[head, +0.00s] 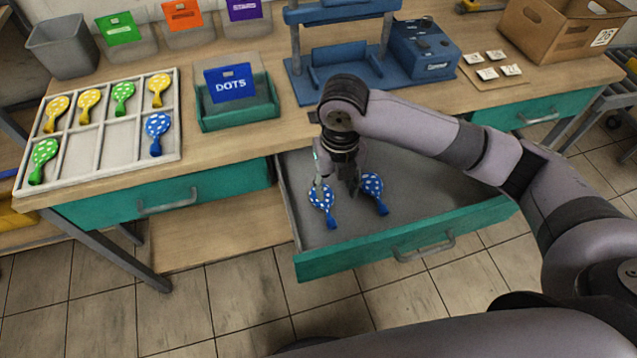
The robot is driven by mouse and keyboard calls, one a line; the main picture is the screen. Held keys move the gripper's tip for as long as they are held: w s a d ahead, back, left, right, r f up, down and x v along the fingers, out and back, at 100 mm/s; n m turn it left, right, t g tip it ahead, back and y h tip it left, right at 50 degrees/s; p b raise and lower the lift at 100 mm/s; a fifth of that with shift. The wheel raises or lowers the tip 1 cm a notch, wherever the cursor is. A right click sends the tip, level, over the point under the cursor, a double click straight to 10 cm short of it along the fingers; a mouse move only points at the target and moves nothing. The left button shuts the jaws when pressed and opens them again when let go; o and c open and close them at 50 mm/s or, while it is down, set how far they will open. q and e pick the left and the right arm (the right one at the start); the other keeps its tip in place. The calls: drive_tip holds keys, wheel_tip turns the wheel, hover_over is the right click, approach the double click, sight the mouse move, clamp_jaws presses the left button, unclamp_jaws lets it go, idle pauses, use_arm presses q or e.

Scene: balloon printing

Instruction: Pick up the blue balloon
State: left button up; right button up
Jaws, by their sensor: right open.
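Two blue balloons with white dots lie in the open drawer (430,225). The left one (325,205) is right under my right gripper (338,192), and the other (376,193) lies just to its right. My right gripper points down into the drawer with its fingers apart. One finger overlaps the left blue balloon in the picture; I cannot tell if they touch. A third blue dotted balloon (157,130) lies in the sectioned white tray (98,145) on the table. My left gripper is not in view.
The tray also holds several yellow and green dotted balloons. A green bin with a blue DOTS sign (229,84) stands beside it. A blue press (340,45) is behind my right arm, and a cardboard box (560,30) is at the back right. The drawer's right side is empty.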

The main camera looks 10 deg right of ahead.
hover_over(333, 225)
drive_tip(key=f, duration=1)
drive_tip(key=shift+s+p, duration=0.25)
drive_tip(key=shift+p, duration=0.05)
drive_tip(key=shift+d+f, duration=0.1)
drive_tip(key=shift+f, duration=0.8)
drive_tip(key=f, duration=0.5)
drive_tip(key=shift+w+p, duration=0.2)
drive_tip(key=shift+p, duration=0.15)
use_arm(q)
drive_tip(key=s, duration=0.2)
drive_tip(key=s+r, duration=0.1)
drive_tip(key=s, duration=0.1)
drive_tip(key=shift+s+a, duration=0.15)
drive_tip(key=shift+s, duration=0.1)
use_arm(e)
drive_tip(key=shift+c, duration=0.2)
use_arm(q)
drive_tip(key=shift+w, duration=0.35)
use_arm(e)
drive_tip(key=c, duration=0.8)
